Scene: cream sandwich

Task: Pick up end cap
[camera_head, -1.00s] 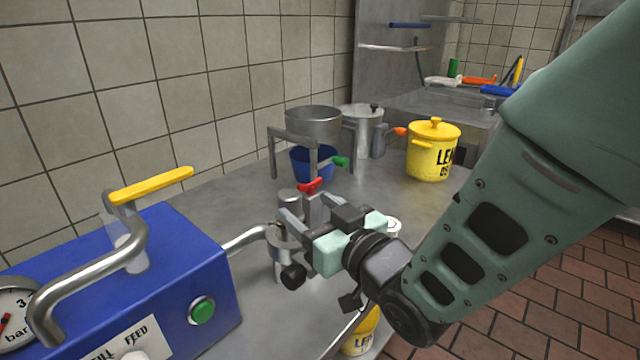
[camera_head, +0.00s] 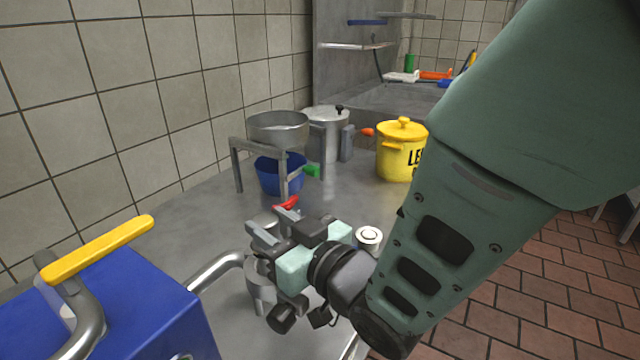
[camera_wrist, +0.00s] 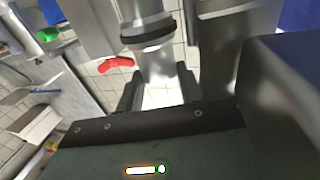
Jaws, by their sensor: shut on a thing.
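My gripper (camera_head: 262,234) is beside the end of the bent steel pipe (camera_head: 215,268) that comes out of the blue machine. In the wrist view its dark fingers (camera_wrist: 158,92) are shut on a round grey metal piece (camera_wrist: 155,66), which I take to be the end cap. A dark ring (camera_wrist: 146,32) goes around the metal just above the grip. In the head view my gripper and wrist hide most of this piece. I cannot tell whether it is still joined to the metal fitting (camera_head: 258,290) below.
The blue machine (camera_head: 130,310) with a yellow-handled lever (camera_head: 98,250) stands close on the left. Behind my gripper are a red handle (camera_head: 287,203), a steel pan on a stand (camera_head: 278,130), a blue bowl (camera_head: 268,178) and a yellow pot (camera_head: 400,160). A white-topped round thing (camera_head: 368,236) stands right.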

